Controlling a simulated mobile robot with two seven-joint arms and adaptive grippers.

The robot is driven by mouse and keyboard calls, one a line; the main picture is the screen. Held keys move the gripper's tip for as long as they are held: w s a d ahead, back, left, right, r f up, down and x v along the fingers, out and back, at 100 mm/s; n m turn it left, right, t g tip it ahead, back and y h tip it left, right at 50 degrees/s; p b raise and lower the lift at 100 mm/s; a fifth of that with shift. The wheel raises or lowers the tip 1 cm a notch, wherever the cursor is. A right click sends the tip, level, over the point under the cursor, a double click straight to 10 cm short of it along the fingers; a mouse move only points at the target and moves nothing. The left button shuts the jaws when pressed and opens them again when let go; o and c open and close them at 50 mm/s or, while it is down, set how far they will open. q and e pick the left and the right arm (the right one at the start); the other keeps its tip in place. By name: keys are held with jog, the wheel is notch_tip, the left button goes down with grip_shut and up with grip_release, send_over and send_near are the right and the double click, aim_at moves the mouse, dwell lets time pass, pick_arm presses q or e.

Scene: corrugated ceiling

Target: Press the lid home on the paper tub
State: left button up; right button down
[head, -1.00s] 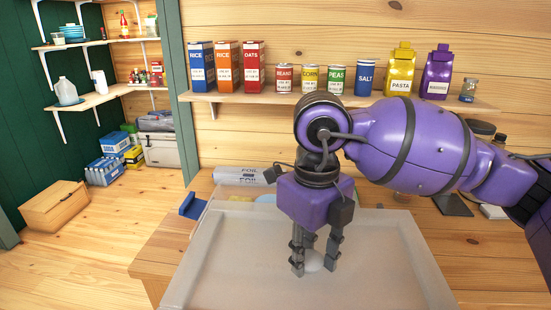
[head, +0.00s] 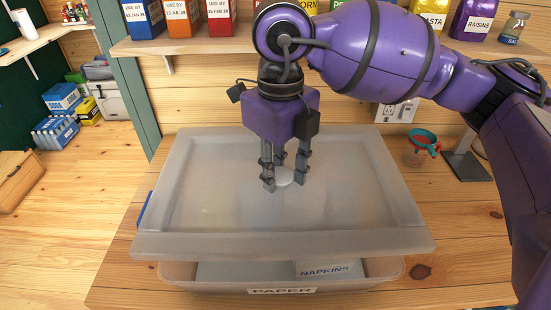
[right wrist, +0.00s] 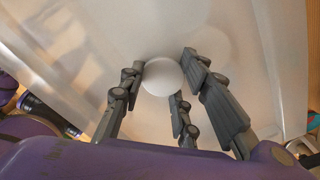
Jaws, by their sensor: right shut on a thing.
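The lid (head: 340,215) is a large, translucent grey-white rectangle with a raised rim and a round white knob (head: 285,177) at its middle. My right gripper (head: 284,182) points down with its fingers closed around the knob, which also shows between them in the right wrist view (right wrist: 162,76). The paper tub (head: 205,282), labelled PAPER, is on the table under the lid. A gap shows between the lid's front edge and the tub's front rim. The tub's back and far sides are hidden by the lid. My left gripper is not in view.
A napkin pack (head: 330,270) shows inside the tub. The wooden table (head: 465,235) is clear at front right. A red-and-teal item (head: 423,139) and a dark stand (head: 466,158) are behind right. A shelf (head: 190,45) with boxes runs along the wall.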

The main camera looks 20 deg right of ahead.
aim_at(280, 189)
jog(key=shift+s+f+b, duration=0.2)
jog(key=shift+f+b, duration=0.25)
jog(key=shift+f, duration=0.6)
notch_tip(280, 189, down, 3)
jog(key=shift+w+r+b, duration=0.15)
jog(key=shift+r+b, duration=0.05)
jog(key=shift+b, duration=0.35)
jog(key=shift+f+b, duration=0.3)
jog(key=shift+f, duration=0.95)
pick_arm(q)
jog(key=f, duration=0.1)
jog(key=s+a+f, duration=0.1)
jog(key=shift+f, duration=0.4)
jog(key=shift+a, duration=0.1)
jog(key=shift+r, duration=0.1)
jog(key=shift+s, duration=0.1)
pick_arm(e)
jog(key=shift+f, duration=0.45)
